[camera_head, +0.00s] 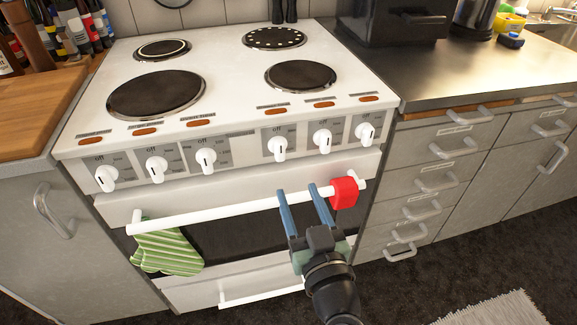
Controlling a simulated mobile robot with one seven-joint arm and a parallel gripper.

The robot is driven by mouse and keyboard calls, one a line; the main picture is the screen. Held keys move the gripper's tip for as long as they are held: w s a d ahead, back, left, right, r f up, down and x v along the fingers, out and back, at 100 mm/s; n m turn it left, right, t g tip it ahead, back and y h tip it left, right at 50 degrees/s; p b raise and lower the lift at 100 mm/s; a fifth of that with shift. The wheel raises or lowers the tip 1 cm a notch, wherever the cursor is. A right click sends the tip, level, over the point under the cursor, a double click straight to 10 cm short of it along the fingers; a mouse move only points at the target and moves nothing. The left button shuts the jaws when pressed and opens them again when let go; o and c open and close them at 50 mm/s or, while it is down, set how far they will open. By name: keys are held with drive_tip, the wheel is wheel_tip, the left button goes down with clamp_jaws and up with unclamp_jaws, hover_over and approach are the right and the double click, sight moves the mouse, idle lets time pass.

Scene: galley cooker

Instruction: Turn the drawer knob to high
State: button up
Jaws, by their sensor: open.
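A row of white knobs runs along the front panel of the white cooker (230,70). The leftmost knob (106,178) and the rightmost knob (365,131) mark its ends. "Off" marks show above several of them. The other print is too small to read, so I cannot tell which is the drawer knob. My gripper (296,190) is open, with two blue fingers apart and nothing seen between them. Its fingertips appear below the knob right of the middle (279,148), in front of the oven door area, apart from the knobs.
A white oven handle (200,214) crosses near my fingers. A red block-like thing (344,192) hangs at its right end, and a green striped mitt (167,252) at its left. A lower drawer handle (262,293) is below. Grey drawers (440,150) stand to the right.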

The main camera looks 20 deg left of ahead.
sight(281, 150)
drive_tip(key=x, duration=1.3)
drive_tip(key=shift+s+a, duration=0.1)
clamp_jaws()
